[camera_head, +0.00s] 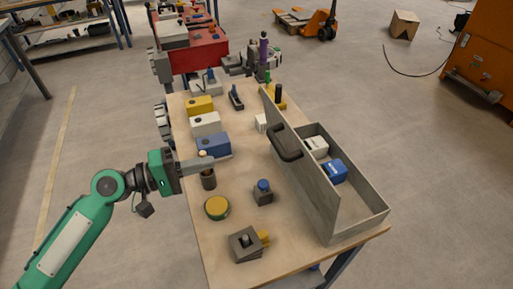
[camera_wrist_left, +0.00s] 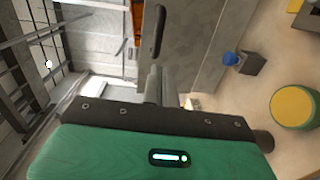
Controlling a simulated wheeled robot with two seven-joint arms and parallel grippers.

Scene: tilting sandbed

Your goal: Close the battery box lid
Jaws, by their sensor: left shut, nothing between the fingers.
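The battery box (camera_head: 358,228) is a long grey open box along the right side of the table. Its lid (camera_head: 312,188) stands upright along the box's left long side, with a dark handle (camera_head: 285,142) on its left face. A white battery (camera_head: 316,146) and a blue battery (camera_head: 336,170) sit inside. My left gripper (camera_head: 213,161) is shut and empty, left of the lid and apart from it, above the table. In the left wrist view, the shut fingers (camera_wrist_left: 155,85) point toward the grey lid (camera_wrist_left: 208,45) and its handle (camera_wrist_left: 160,30). My right gripper is not in view.
Yellow (camera_head: 200,105), white (camera_head: 206,123) and blue (camera_head: 213,145) blocks line the table's left edge. A dark cup (camera_head: 208,181) stands below my gripper. A yellow-topped round tin (camera_head: 217,207), a blue-capped block (camera_head: 263,192) and a grey fixture (camera_head: 245,244) stand nearer the front.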

